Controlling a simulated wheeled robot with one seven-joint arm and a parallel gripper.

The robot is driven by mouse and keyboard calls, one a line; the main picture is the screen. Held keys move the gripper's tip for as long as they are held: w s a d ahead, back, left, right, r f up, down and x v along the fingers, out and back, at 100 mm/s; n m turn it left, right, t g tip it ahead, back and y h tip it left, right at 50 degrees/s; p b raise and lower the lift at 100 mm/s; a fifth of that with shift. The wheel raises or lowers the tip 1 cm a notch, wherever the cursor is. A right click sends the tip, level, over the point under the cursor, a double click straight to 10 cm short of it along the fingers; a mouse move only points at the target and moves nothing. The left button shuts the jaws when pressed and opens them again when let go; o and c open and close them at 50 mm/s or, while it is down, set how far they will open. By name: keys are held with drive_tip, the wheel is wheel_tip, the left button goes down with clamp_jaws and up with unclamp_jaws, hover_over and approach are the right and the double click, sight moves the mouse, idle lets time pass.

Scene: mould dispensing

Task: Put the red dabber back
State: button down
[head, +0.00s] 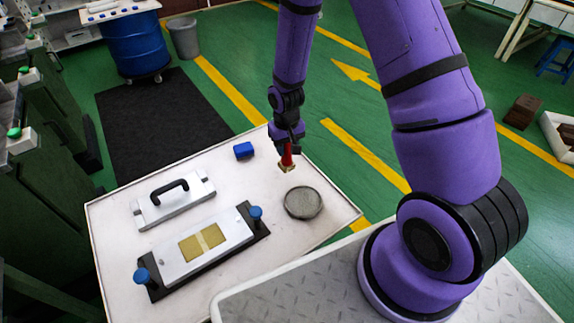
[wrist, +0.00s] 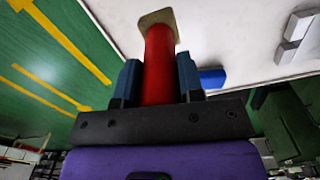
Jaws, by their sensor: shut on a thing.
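The red dabber (head: 287,156) is held upright in my gripper (head: 288,147), with its tan square pad at the lower end. In the head view it hangs above the white table, between the blue block and the round grey dish (head: 303,202). In the wrist view the red handle (wrist: 160,65) sits between the two blue-grey fingers of my gripper (wrist: 160,80), which is shut on it. The pad (wrist: 157,19) shows at the far end of the handle. I cannot tell the exact height of the pad above the table.
A blue block (head: 243,150) lies on the table (head: 110,208) left of the dabber. The table's right part around the dish is clear.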

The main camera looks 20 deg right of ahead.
drive_tip(key=s+a+f, duration=0.1)
drive_tip(key=s+a, duration=0.3)
drive_tip(key=s, duration=0.7)
drive_tip(key=shift+w+d+f, duration=0.45)
drive_tip(key=shift+w+f, duration=0.4)
drive_tip(key=shift+w, duration=1.8)
drive_tip(key=shift+w+d+f, duration=0.5)
drive_tip(key=shift+w+f, duration=0.35)
drive_tip(key=shift+w, duration=1.75)
drive_tip(key=shift+w+d+f, duration=0.45)
drive_tip(key=shift+w+f, duration=0.4)
drive_tip(key=shift+w, duration=1.8)
drive_tip(key=shift+f, duration=0.15)
drive_tip(key=c, duration=0.7)
unclamp_jaws()
drive_tip(key=shift+c, duration=0.2)
